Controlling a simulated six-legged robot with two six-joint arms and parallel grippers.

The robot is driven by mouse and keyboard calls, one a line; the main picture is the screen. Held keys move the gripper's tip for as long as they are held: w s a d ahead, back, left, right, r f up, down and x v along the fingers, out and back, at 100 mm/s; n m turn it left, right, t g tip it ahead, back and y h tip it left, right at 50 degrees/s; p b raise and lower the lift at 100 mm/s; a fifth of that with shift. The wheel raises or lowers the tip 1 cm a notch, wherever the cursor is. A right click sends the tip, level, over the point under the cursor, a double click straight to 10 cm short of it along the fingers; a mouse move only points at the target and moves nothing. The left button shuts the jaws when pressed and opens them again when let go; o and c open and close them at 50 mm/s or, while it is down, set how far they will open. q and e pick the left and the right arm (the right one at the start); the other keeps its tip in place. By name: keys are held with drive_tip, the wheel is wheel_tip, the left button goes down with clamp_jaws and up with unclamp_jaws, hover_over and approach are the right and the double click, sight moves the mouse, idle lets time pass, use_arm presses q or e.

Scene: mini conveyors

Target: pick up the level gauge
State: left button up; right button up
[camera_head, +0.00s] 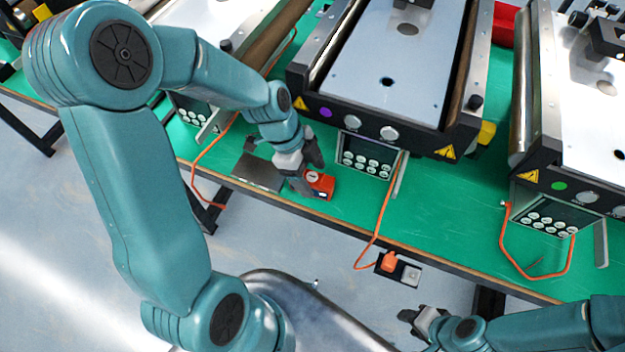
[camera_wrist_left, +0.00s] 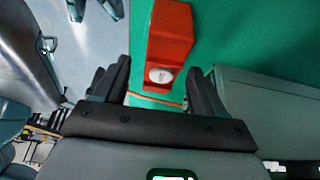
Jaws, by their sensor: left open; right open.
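The level gauge, a small red block with a round white dial (camera_head: 322,184), lies on the green table top near its front edge. In the left wrist view the red gauge (camera_wrist_left: 171,35) lies just beyond the fingertips, its dial end nearest to me. My left gripper (camera_head: 301,172) is open and right beside the gauge, on its left side in the head view. In the left wrist view the fingers (camera_wrist_left: 155,85) stand apart with nothing gripped between them. My right gripper (camera_head: 422,318) is open and empty, low in the head view, away from the table.
A grey flat box (camera_head: 258,171) lies left of the gauge; a grey block (camera_wrist_left: 270,105) shows right of the fingers. Conveyors (camera_head: 385,75) with button panels (camera_head: 366,157) stand behind. An orange cable (camera_head: 385,215) hangs over the table edge to a socket.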

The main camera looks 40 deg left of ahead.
use_arm(q)
drive_tip(key=shift+x, duration=1.45)
drive_tip(key=c, duration=1.2)
